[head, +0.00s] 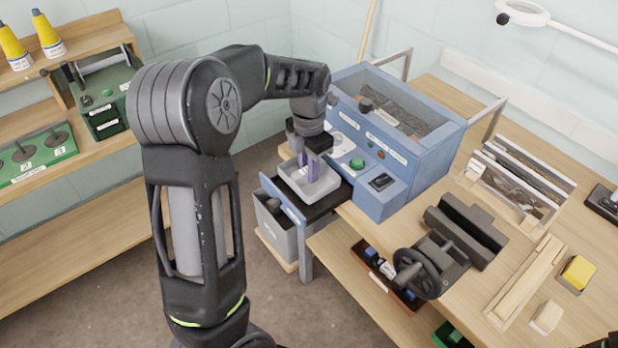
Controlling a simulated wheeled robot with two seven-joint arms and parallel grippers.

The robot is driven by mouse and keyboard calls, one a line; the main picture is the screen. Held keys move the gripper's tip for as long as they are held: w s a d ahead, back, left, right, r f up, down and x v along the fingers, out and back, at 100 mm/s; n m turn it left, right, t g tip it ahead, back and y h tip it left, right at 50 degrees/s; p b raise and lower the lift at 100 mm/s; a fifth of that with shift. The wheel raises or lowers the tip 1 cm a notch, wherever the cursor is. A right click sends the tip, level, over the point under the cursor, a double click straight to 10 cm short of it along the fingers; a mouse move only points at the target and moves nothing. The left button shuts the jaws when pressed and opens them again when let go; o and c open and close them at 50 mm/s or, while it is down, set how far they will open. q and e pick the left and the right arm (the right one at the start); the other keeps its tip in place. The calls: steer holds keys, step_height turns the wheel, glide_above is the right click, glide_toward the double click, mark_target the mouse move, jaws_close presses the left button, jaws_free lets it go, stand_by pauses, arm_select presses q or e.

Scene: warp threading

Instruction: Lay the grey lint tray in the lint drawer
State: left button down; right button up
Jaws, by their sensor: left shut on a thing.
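The grey lint tray (325,186) is a shallow, light grey, open box near the middle of the head view. My left gripper (311,174) points down at it and is shut on it, with purplish fingers at its inner side. The lint drawer (284,199) is pulled out from the blue machine, with a blue front and a dark inside. The tray is over or in the open drawer; I cannot tell whether it touches the drawer floor.
The blue machine (398,181) with a green button stands on the wooden table behind the drawer. A grey bin (273,230) stands below the drawer. A handwheel device (417,274) and dark blocks are on the table to the right. Shelves with yellow cones are at left.

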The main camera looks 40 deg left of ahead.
arm_select(q)
steer(key=shift+f+p, duration=0.3)
steer(key=shift+f, duration=1.55)
steer(key=shift+f, duration=0.1)
steer(key=c, duration=1.3)
jaws_free()
step_height(320, 180, up, 12)
steer(key=shift+r+b, duration=0.15)
steer(key=shift+b, duration=0.4)
